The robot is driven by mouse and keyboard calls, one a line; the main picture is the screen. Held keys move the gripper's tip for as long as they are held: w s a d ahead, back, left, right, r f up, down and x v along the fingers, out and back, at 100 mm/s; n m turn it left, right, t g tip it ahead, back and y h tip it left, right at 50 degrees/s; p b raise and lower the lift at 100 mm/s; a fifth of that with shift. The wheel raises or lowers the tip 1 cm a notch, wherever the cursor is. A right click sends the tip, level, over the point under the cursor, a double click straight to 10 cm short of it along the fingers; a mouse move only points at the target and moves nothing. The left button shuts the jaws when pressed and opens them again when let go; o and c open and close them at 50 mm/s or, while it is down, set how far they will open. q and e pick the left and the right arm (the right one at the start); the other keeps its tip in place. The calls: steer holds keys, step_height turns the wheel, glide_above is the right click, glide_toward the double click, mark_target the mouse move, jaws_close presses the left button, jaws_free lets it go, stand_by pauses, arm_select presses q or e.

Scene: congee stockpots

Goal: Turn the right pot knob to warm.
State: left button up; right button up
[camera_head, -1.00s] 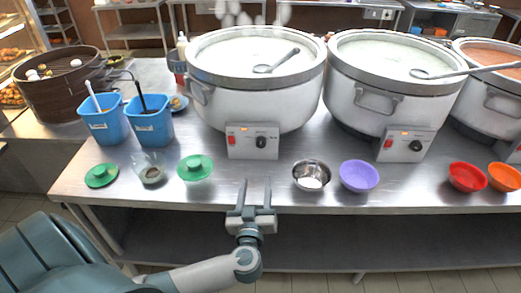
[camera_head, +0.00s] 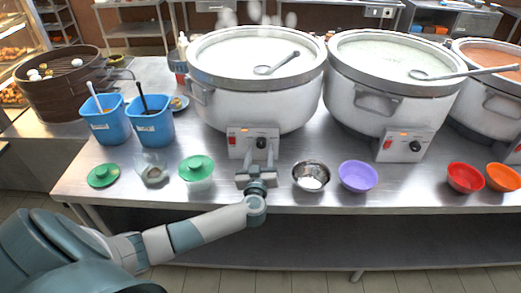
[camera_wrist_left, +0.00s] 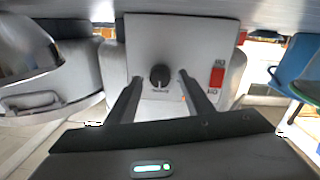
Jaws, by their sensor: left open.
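My left gripper (camera_head: 259,147) is open in front of the control panel of the left white pot (camera_head: 255,95). In the left wrist view, which is upside down, the black knob (camera_wrist_left: 160,75) of this panel lies between the two finger tips, with a gap on either side. A red switch (camera_wrist_left: 217,76) is beside it. The middle pot (camera_head: 390,90) has its own panel with a black knob (camera_head: 416,146). A third pot (camera_head: 495,95) is cut off by the right picture edge; its knob is out of view. My right gripper is not in view.
A steel bowl (camera_head: 311,178) and a purple bowl (camera_head: 358,176) stand right of my gripper on the steel table (camera_head: 225,200). Green lids (camera_head: 196,168), a glass cup (camera_head: 152,173) and blue bins (camera_head: 150,127) are to the left. Red and orange bowls stand far right.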

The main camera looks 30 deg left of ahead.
arm_select(q)
steer(key=shift+w+a, duration=0.2)
steer(key=shift+w, duration=0.2)
steer(key=c, duration=1)
steer(key=shift+c, duration=0.2)
